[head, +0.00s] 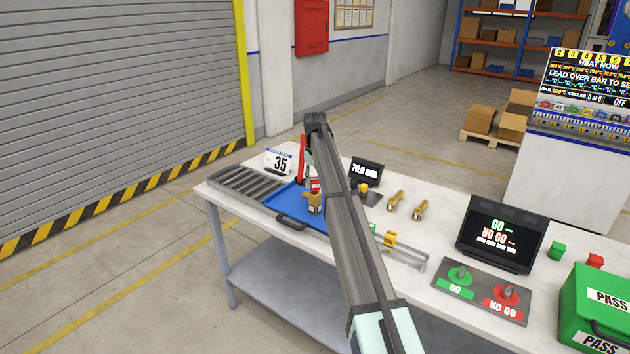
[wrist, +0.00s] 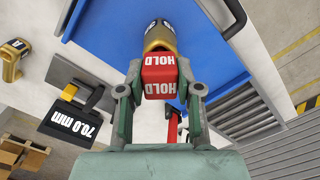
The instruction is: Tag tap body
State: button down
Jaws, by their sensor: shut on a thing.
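A brass tap body (head: 314,203) lies on the blue tray (head: 292,205); it also shows at the top of the wrist view (wrist: 158,38), with a dark label on it. My gripper (wrist: 160,88) is shut on a red tag (wrist: 160,70) marked HOLD. The tag is at the near end of the tap body and overlaps it in the wrist view; I cannot tell whether they touch. In the head view the tag (head: 315,185) shows just behind the tap body, and my arm partly hides my gripper.
Two more brass tap bodies (head: 396,202) (head: 419,210) stand right of my arm. A GO/NO GO panel (head: 482,288) and green PASS box (head: 598,305) are at right.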

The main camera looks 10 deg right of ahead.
jog(key=shift+f, duration=0.8)
dwell(0.6)
jog(key=c, duration=0.7)
grip_release()
jog(key=shift+o, duration=0.3)
jog(key=o, duration=0.5)
jog(key=shift+r, duration=0.1)
jog(key=shift+r+p, duration=1.5)
jog(key=shift+r, duration=1.95)
